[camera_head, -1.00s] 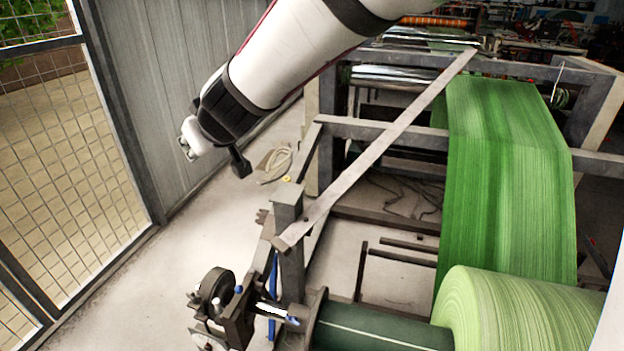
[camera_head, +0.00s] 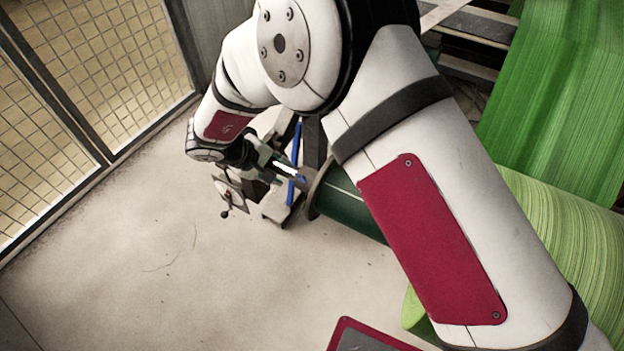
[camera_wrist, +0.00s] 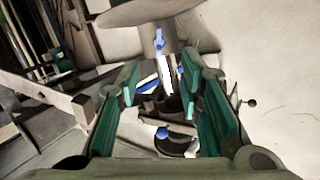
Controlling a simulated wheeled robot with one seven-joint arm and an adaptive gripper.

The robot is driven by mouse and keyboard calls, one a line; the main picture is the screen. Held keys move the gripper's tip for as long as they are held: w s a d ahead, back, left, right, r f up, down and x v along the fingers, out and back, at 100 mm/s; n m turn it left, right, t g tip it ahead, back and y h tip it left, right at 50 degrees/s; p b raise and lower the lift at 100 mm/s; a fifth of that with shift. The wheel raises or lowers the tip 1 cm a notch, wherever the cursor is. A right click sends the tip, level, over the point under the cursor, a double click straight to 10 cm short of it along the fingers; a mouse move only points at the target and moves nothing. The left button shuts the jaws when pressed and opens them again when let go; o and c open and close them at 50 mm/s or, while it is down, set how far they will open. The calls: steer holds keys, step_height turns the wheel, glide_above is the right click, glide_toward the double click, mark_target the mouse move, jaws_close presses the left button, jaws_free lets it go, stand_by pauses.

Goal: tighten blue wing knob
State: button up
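My gripper (camera_wrist: 170,85) is open; its two green-padded fingers stand apart in the wrist view, with no contact visible. In the gap between them show a bright white shaft (camera_wrist: 168,72) and a small rounded blue part (camera_wrist: 162,132) below it. Another blue part (camera_wrist: 159,40) sits higher on the shaft, near the round flange. I cannot tell for sure which blue part is the wing knob. In the head view my gripper (camera_head: 262,158) is at the roll-end mechanism, mostly hidden by my arm. A small blue part (camera_head: 300,178) shows beside the shaft there.
A round flange (camera_wrist: 150,12) lies ahead of my fingers. An upright blue bar (camera_head: 295,150) stands close by the mechanism. The dark green roll core (camera_head: 345,208) and green sack roll (camera_head: 560,235) lie to the right. Mesh fencing (camera_head: 85,75) is at left; the floor before it is clear.

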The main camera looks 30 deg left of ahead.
mark_target(300, 178)
steer(key=b+x, duration=0.2)
steer(key=x, duration=1.1)
steer(key=shift+a+f, duration=0.1)
steer(key=shift+f, duration=0.05)
jaws_close()
